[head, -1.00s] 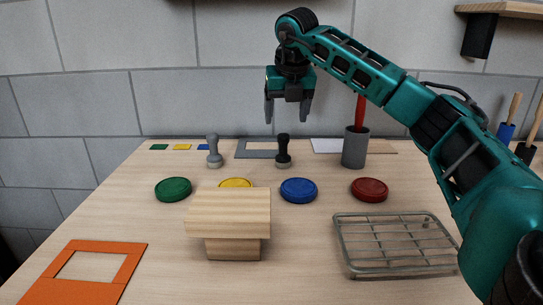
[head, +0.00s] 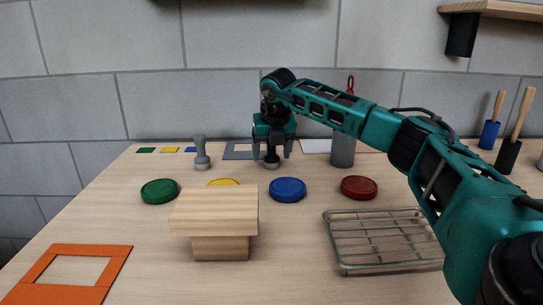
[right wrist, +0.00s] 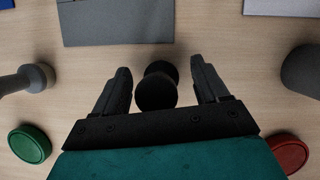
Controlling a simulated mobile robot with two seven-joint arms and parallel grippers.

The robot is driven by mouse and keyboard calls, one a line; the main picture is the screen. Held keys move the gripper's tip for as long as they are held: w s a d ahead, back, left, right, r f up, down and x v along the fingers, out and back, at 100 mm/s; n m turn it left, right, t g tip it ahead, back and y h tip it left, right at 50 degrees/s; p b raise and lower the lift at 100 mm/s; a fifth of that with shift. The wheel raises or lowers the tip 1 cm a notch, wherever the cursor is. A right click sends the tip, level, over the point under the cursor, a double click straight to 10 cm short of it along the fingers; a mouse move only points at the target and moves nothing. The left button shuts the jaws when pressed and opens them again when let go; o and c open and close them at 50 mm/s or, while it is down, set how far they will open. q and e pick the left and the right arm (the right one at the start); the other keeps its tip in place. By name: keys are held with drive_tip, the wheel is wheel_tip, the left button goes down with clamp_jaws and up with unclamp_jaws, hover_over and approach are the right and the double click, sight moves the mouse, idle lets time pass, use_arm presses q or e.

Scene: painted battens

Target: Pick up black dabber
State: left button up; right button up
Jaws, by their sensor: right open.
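The black dabber (head: 272,162) stands upright near the back of the table. In the right wrist view the black dabber (right wrist: 157,88) is between the two fingers of my right gripper (right wrist: 158,85). The fingers are open, with a gap on each side of the dabber. My left gripper is in neither view.
A grey dabber (head: 201,153) stands to the left and a grey cup (head: 343,148) to the right. Green (head: 160,191), yellow (head: 223,183), blue (head: 288,189) and red (head: 359,187) pads lie in front. A wooden block (head: 216,212) and wire rack (head: 383,240) are nearer.

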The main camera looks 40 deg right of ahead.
drive_tip(key=shift+r, duration=0.1)
drive_tip(key=c, duration=1.2)
